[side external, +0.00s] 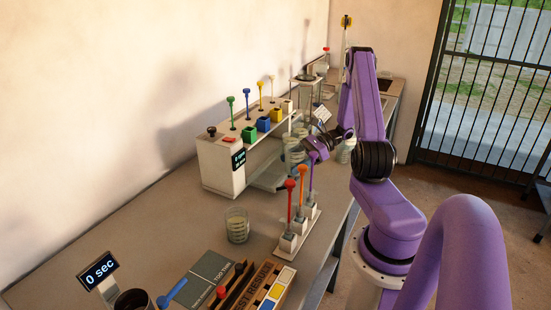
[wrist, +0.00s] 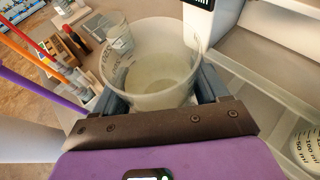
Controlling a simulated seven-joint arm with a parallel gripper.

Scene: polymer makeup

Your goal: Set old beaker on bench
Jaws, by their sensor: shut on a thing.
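My gripper (side external: 303,152) is shut on a clear beaker (side external: 291,158) beside the dispensing machine. In the wrist view, the held beaker (wrist: 150,70) is upright between the two fingers of my gripper (wrist: 162,92), with its open rim facing the camera. Its inside looks pale and cloudy; I cannot tell whether it holds liquid. A second beaker (side external: 237,226) stands on the bench (side external: 165,225) in front of the machine; it also shows in the wrist view (wrist: 116,32). Another beaker (wrist: 304,148) is partly visible at the lower right of the wrist view.
The dispensing machine (side external: 222,165) with coloured funnels stands along the wall. A rack (side external: 288,240) with red, orange and purple stirrers stands near the bench's front edge. A test-results board (side external: 258,290) and timer (side external: 100,268) are at the near end. The bench left of the standing beaker is clear.

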